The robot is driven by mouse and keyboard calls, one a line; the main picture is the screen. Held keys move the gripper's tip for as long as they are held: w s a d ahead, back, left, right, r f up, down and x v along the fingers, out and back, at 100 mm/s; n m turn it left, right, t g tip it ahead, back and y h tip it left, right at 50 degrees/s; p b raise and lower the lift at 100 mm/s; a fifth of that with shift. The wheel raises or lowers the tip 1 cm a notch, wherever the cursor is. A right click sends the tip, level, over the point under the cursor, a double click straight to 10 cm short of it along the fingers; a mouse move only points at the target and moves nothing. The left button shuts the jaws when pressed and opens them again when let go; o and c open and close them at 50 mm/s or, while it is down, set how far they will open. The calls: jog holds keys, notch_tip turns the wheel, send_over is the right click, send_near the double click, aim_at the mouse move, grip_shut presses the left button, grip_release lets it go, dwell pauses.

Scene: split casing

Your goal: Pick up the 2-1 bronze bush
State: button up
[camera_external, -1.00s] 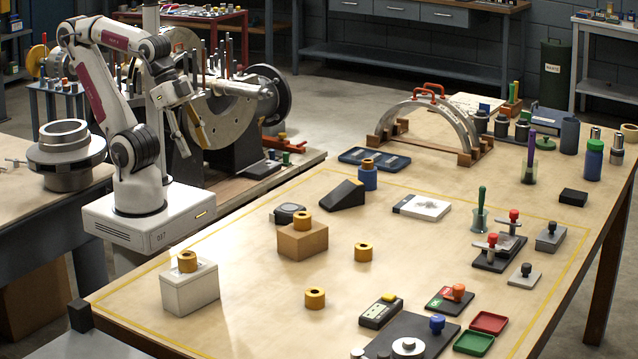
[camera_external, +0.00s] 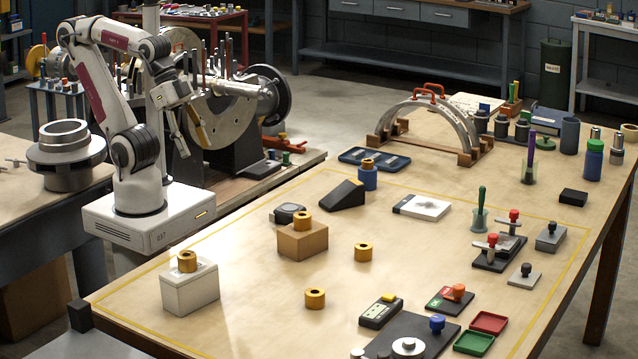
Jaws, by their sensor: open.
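Several bronze bushes of much the same look are in view, and I cannot read any marking that tells which is 2-1. One bush (camera_external: 187,262) stands on a white box, and one (camera_external: 302,222) stands on a tan block. Two stand directly on the table, one at the middle (camera_external: 363,252) and one nearer the front (camera_external: 315,298). Another bush (camera_external: 368,164) sits on a blue cylinder farther back. My gripper (camera_external: 187,146) is open and empty, raised high at the left, well apart from all the bushes.
The white box (camera_external: 190,292), tan block (camera_external: 303,243), black wedge (camera_external: 342,196) and blue cylinder (camera_external: 368,180) stand on the wooden table (camera_external: 240,330). Clamps, small trays (camera_external: 489,322) and a meter (camera_external: 381,312) crowd the right front. Bare table surrounds the two low bushes.

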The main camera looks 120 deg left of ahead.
jog(key=shift+w, duration=0.1)
jog(key=w+a+r+m+y, duration=0.1)
jog(key=w+a+m+y, duration=0.2)
jog(key=w, duration=0.4)
jog(key=w+a+r+m+y, duration=0.1)
jog(key=w+a+m, duration=0.2)
jog(key=w+m, duration=0.25)
jog(key=w+d+m+t+y, duration=0.3)
jog(key=w+m, duration=0.5)
jog(key=w, duration=0.8)
jog(key=w+d+f+m+t+h, duration=0.2)
jog(key=w+d+f+m, duration=0.4)
jog(key=w+d+m, duration=0.3)
jog(key=w+d+f+m+t+h, duration=0.2)
jog(key=w+d+f+m, duration=0.3)
jog(key=d, duration=1.1)
jog(key=w+m, duration=0.3)
jog(key=w, duration=0.1)
jog(key=shift+w+f+m+t+h, duration=0.35)
jog(key=shift+w+f+t+h, duration=0.05)
jog(key=shift+d, duration=0.1)
